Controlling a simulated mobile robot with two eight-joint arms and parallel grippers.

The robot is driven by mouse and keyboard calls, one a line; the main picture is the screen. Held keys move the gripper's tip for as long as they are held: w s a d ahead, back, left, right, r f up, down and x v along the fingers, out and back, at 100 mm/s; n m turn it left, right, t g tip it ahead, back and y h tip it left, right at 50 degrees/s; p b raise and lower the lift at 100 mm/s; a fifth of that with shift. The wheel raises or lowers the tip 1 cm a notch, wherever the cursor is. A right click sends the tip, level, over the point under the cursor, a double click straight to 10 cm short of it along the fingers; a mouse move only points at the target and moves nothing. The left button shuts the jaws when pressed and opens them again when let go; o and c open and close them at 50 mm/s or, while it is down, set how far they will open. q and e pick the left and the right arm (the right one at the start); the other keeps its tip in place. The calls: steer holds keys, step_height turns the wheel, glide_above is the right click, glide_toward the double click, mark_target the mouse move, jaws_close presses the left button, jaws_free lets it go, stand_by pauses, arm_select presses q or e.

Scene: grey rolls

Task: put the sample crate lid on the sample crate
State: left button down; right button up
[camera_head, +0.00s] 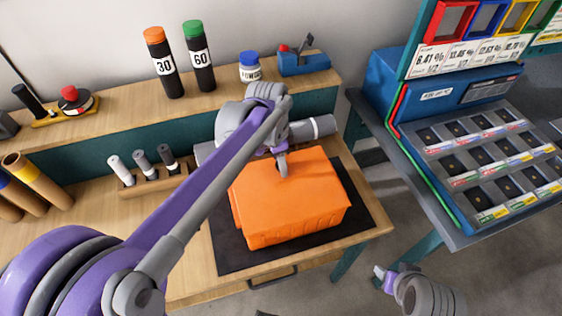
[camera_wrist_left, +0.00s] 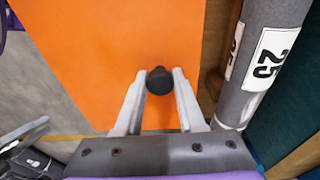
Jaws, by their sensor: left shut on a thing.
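The orange sample crate lid (camera_head: 285,175) is over the orange sample crate (camera_head: 295,232), which stands on a black mat (camera_head: 235,260). Lid and crate are the same orange, so I cannot tell whether the lid is fully seated or a little off. My left gripper (camera_head: 282,172) reaches down onto the lid's top.
A grey roll (camera_head: 318,127) lies close behind the crate; its label 25 (camera_wrist_left: 270,55) shows in the left wrist view. A small roll rack (camera_head: 150,187) stands to the left. A blue cabinet with trays (camera_head: 470,150) stands at the right, across a gap.

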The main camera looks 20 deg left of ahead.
stand_by(0.3)
arm_select(q)
steer(key=shift+c, duration=2.2)
jaws_free()
step_height(320, 180, up, 11)
steer(key=a, duration=0.1)
steer(key=shift+s+f+p, duration=0.15)
steer(key=shift+s+p, duration=0.15)
steer(key=shift+p, duration=0.1)
steer(key=shift+a, duration=0.1)
